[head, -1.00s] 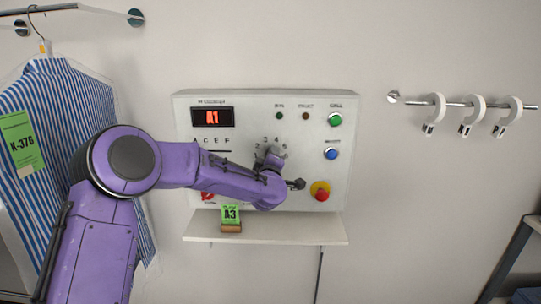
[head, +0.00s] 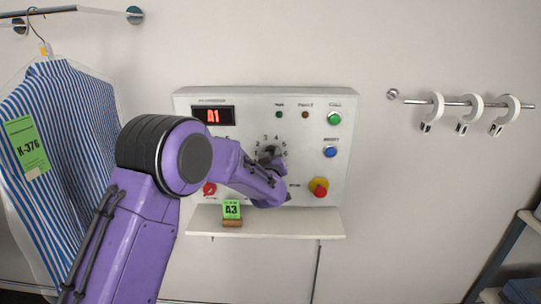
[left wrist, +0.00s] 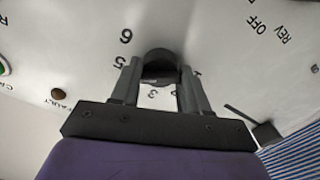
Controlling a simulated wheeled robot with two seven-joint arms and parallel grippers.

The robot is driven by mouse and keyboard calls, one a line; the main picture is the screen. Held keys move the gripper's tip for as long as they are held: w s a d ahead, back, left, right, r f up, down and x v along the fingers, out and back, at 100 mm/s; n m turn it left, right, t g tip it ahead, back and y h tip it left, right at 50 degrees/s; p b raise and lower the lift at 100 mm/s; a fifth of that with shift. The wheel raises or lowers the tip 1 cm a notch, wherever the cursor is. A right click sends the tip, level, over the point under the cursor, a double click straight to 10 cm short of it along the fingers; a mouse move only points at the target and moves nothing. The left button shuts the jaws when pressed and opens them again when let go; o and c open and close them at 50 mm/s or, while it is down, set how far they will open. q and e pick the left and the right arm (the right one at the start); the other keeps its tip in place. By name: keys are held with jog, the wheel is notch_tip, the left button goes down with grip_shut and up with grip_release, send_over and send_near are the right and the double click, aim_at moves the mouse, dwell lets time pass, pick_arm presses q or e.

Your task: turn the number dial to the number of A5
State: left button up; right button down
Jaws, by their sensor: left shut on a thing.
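The control panel (head: 310,100) is a pale box on the wall, and its display (head: 213,116) reads A1 in red. The number dial (left wrist: 160,57) is a dark round knob with numbers around it; in the head view it is mostly covered by my gripper. My left gripper (head: 269,155) reaches the panel from the left and is shut on the number dial. In the left wrist view my fingers (left wrist: 157,80) stand on either side of the knob, with 6, 5 and 3 readable around it. My forearm hides the panel's letter markings. My right gripper is not in view.
Below the panel a shelf (head: 300,224) carries a green A3 tag (head: 232,209). Green (head: 334,118), blue (head: 330,152) and red (head: 320,187) buttons line the panel's right side. A bagged striped shirt (head: 75,120) hangs left. A hook rail (head: 452,102) is at right.

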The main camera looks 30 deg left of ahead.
pick_arm(q)
jog(key=shift+m, duration=0.3)
jog(key=shift+f, duration=0.1)
jog(key=o, duration=1)
jog(key=b+v, duration=0.3)
jog(key=v, duration=0.7)
jog(key=shift+s+d+b, duration=0.15)
jog(key=shift+s+b, duration=0.05)
jog(key=shift+b, duration=0.15)
